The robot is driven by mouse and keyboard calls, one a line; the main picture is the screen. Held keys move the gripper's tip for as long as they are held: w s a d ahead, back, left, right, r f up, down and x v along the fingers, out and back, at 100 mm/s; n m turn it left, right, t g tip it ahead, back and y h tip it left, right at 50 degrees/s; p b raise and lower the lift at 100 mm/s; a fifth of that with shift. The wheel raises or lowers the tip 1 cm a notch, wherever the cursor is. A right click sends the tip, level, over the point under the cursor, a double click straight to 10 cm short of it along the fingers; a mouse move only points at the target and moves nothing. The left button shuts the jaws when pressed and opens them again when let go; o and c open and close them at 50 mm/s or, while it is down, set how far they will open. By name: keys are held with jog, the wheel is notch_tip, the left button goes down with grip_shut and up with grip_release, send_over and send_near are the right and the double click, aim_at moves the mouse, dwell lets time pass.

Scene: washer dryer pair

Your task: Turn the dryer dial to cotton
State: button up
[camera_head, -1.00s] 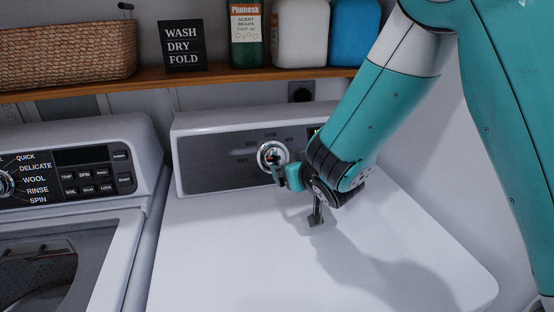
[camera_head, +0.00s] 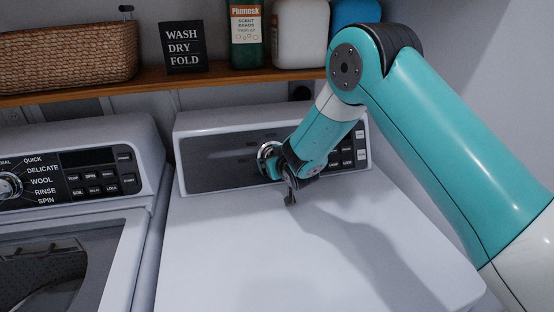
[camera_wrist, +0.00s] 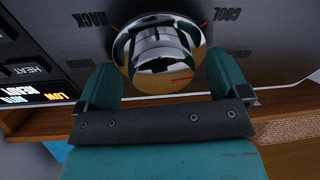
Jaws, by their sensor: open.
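The dryer dial (camera_head: 266,155) is a round chrome knob on the dark control panel (camera_head: 213,163) of the dryer. My arm partly covers it in the head view. In the wrist view, which is upside down, the shiny dial (camera_wrist: 157,45) fills the top middle, with a short red mark on its lower right. The labels COOL and RACK show beside it; I see no readable cotton label. My gripper (camera_wrist: 164,78) is open, with one teal finger on each side of the dial. I cannot tell whether the fingers touch it. My gripper (camera_head: 280,163) is at the panel in the head view.
The white dryer top (camera_head: 240,250) is clear. Buttons (camera_head: 350,155) sit right of my wrist. The washer (camera_head: 90,160) stands at left. A wooden shelf (camera_head: 150,83) above holds a basket (camera_head: 65,55), a sign (camera_head: 185,47) and several bottles, close to my raised elbow.

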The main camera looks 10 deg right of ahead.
jog(key=c, duration=0.9)
jog(key=shift+f+b, duration=0.15)
jog(key=shift+b, duration=0.45)
